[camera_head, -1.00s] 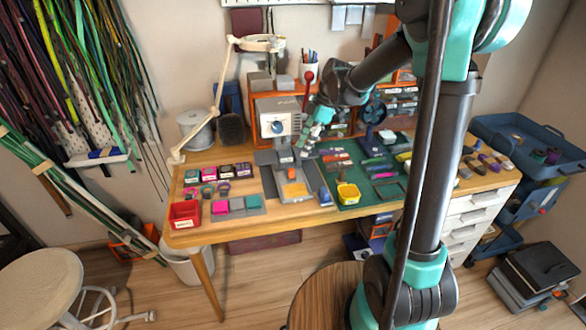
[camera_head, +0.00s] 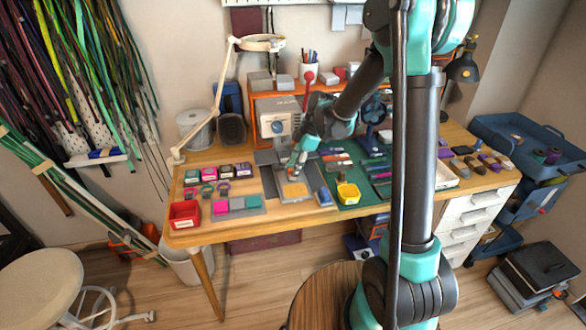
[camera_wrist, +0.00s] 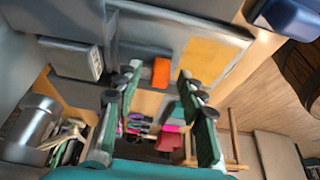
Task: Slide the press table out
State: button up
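The press (camera_head: 279,120) is a light grey machine with a blue dial and a red-knobbed lever, at the back middle of the workbench. Its press table (camera_head: 296,198) is a grey plate with a tan pad, low at the front of the press. In the wrist view the press table (camera_wrist: 240,39) lies across the top, with a small orange block (camera_wrist: 160,72) near it. My gripper (camera_head: 296,172) is just above the press table. In the wrist view my gripper (camera_wrist: 160,78) is open, with the orange block showing between its fingertips; I cannot tell whether they touch it.
A red bin (camera_head: 184,214) and small coloured blocks stand left of the press. A lamp (camera_head: 215,105) arches behind. Floor in front is mostly free.

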jog(key=shift+c, duration=0.5)
grip_shut()
jog(key=s+d, duration=0.1)
jog(key=s, duration=0.3)
jog(key=s+d, duration=0.1)
jog(key=s, duration=0.3)
jog(key=s+d, duration=0.1)
jog(key=s, duration=0.3)
jog(key=shift+s+d, duration=0.3)
jog(key=shift+s, duration=0.05)
jog(key=shift+o, duration=0.5)
grip_release()
jog(key=v, duration=1.2)
